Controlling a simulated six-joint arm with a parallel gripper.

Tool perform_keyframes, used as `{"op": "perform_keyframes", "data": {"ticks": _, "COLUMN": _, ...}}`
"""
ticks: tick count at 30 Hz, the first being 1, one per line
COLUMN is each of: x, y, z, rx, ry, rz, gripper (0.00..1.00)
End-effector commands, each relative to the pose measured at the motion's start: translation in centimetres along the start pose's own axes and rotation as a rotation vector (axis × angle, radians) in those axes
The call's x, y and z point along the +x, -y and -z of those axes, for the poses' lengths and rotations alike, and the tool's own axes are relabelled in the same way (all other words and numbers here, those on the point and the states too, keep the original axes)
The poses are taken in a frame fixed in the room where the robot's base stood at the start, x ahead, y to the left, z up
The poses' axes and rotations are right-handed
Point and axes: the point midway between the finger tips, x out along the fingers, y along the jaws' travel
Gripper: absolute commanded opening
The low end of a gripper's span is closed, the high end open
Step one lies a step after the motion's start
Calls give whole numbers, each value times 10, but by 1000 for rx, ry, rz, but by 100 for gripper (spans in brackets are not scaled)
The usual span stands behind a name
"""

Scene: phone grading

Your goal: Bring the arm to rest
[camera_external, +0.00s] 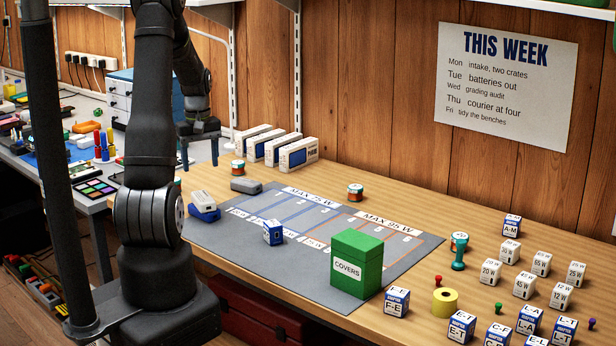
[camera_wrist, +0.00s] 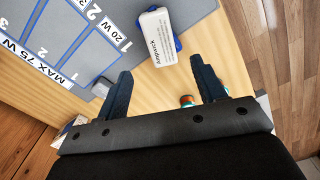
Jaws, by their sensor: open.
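My gripper (camera_external: 199,150) hangs fingers-down above the left rear part of the bench, beside the upright arm. In the wrist view my gripper (camera_wrist: 161,72) has its two dark blue fingers spread wide, with nothing between them. A white tester labelled Ampcheck (camera_wrist: 158,38) lies beyond the fingertips on a blue cradle; it also shows in the external view (camera_external: 202,198). It is apart from the fingers. The arm stands bent at the left of the external view.
A grey mat (camera_external: 215,240) with marked slots carries a blue-and-white adapter box (camera_external: 273,232) and a green COVERS box (camera_external: 356,263). White phone boxes (camera_external: 299,154) stand behind, near the gripper. Labelled cubes (camera_external: 490,272) and a yellow roll (camera_external: 445,302) crowd the right.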

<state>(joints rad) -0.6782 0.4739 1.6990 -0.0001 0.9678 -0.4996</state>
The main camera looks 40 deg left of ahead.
Motion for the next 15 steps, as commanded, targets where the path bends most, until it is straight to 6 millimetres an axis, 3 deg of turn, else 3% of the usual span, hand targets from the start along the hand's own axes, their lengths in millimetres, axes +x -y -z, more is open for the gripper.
{"op": "perform_keyframes", "data": {"ticks": 6, "x": -18, "y": 0, "z": 0, "rx": 0, "ry": 1, "rz": 0, "gripper": 63}}
{"op": "perform_keyframes", "data": {"ticks": 15, "x": -19, "y": 0, "z": 0, "rx": 0, "ry": 1, "rz": 1, "gripper": 63}}
